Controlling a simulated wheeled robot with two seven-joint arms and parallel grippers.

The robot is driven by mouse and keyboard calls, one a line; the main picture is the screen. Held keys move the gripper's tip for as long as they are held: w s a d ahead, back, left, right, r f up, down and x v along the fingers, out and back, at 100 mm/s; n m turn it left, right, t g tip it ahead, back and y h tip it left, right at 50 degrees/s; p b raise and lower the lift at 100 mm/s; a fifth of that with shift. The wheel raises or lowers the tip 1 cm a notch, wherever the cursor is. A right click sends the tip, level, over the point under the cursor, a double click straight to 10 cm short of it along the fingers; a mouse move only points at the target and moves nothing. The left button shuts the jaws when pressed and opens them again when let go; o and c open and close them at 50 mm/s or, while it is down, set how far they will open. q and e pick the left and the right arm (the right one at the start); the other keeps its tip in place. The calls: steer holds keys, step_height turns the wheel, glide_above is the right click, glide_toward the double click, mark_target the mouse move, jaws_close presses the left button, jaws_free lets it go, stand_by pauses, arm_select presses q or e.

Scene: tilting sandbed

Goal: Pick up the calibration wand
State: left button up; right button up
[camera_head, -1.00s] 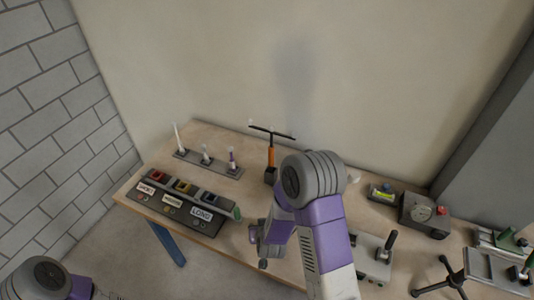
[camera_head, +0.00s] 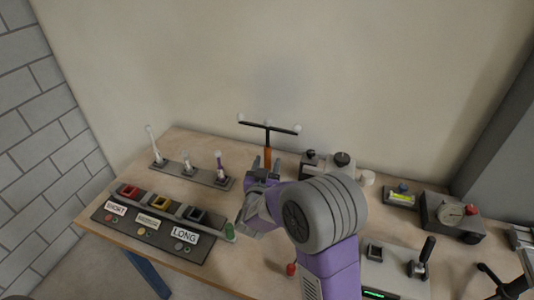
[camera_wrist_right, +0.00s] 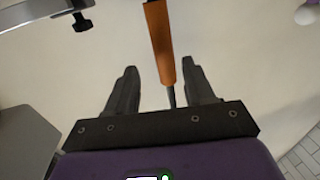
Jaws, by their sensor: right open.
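The calibration wand is a T shape with an orange handle (camera_head: 267,156) and a dark crossbar (camera_head: 268,127) with pale balls. It stands upright near the back of the table. In the right wrist view the orange handle (camera_wrist_right: 159,38) extends between the fingers, with a thin dark rod below it. My right gripper (camera_head: 264,166) is at the handle's lower part in the head view. In the wrist view its two dark fingers (camera_wrist_right: 159,66) are apart, one on each side of the wand, with gaps visible. The wand's foot is hidden behind my gripper. My left gripper is not in view.
A panel with SHORT and LONG labels (camera_head: 150,222) lies on the left of the wooden table (camera_head: 105,229). Behind it is a grey rack (camera_head: 195,174) with several upright pins. A dial box (camera_head: 452,216) stands at right. A wall is close behind.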

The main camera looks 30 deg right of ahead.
mark_target(267, 156)
steer(key=shift+w+a+r+b+x, duration=0.1)
steer(key=shift+b+x, duration=0.1)
steer(key=shift+x, duration=0.6)
steer(key=shift+w+a+r+b+x, duration=0.1)
steer(key=shift+b+x, duration=0.05)
steer(key=shift+x, duration=0.6)
steer(key=shift+w+a+r+b+x, duration=0.1)
steer(key=shift+b+x, duration=0.1)
steer(key=shift+x, duration=0.6)
steer(key=shift+s, duration=0.1)
steer(key=c, duration=0.9)
